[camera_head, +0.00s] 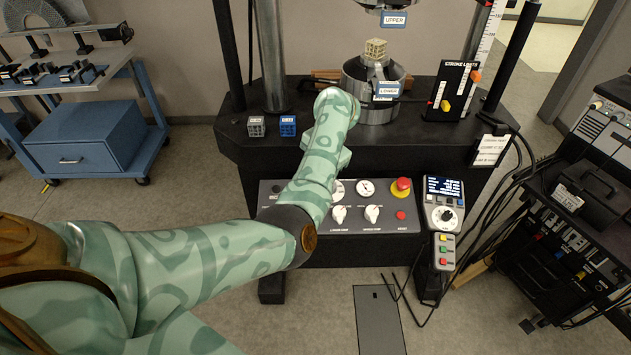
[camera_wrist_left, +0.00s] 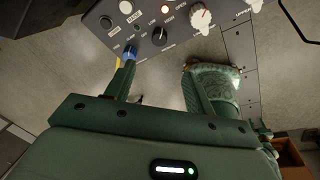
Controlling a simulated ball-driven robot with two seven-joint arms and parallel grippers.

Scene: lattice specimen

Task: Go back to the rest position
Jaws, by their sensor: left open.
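My left arm (camera_head: 322,150) reaches in from the left in the head view, in front of the testing machine's panel. Its gripper is hidden behind the arm there. In the left wrist view my left gripper (camera_wrist_left: 167,75) is open, its two fingers wide apart with nothing held between them. A beige lattice cube (camera_head: 375,49) sits on the lower platen (camera_head: 374,108) of the machine. A grey lattice cube (camera_head: 256,126) and a blue lattice cube (camera_head: 287,125) stand on the black machine table, left of my arm. My right gripper is not in view.
The control panel (camera_head: 383,246) with knobs and a red stop button (camera_head: 401,187) is close to my arm. A pendant (camera_head: 444,205) with cables hangs at right. A blue cart (camera_head: 84,142) stands at left and a black equipment rack (camera_head: 598,235) at right. The floor in front is mostly clear.

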